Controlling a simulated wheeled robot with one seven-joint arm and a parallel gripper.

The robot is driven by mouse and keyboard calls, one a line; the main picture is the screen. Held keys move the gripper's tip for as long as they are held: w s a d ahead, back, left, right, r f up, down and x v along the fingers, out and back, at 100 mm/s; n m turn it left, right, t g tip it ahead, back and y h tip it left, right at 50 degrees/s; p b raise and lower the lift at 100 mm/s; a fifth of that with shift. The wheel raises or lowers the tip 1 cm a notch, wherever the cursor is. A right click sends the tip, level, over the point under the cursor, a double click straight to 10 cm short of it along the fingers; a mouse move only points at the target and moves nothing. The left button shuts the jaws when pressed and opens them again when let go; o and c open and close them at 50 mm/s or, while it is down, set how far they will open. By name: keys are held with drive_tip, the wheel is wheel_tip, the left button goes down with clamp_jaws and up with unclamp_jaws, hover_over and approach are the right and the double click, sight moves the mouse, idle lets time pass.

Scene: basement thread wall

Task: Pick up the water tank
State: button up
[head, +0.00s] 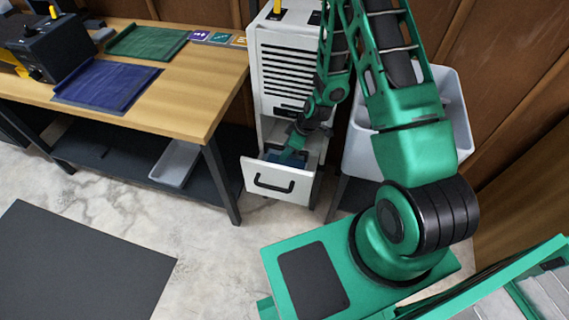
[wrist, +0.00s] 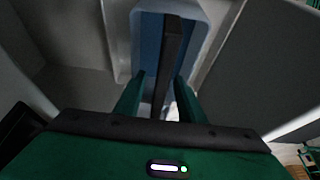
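The water tank (wrist: 150,42) is a pale, blue-lined container with a dark bar-like handle (wrist: 171,55) running across its top. It sits in the pulled-out drawer (head: 254,174) of the white cabinet unit (head: 283,45); in the head view only a bit of blue shows. My gripper (wrist: 156,92) reaches down into the drawer. Its two green fingers are apart, one on each side of the dark bar, with a gap clearly visible at the left finger. The bar looks closer to the right finger; contact there cannot be told. My arm hides part of the drawer in the head view.
A grey bin (head: 450,90) stands close on the right. The concrete floor (head: 205,245) in front is clear, with a dark mat (head: 75,270).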

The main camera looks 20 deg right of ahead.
clamp_jaws()
idle(1.4)
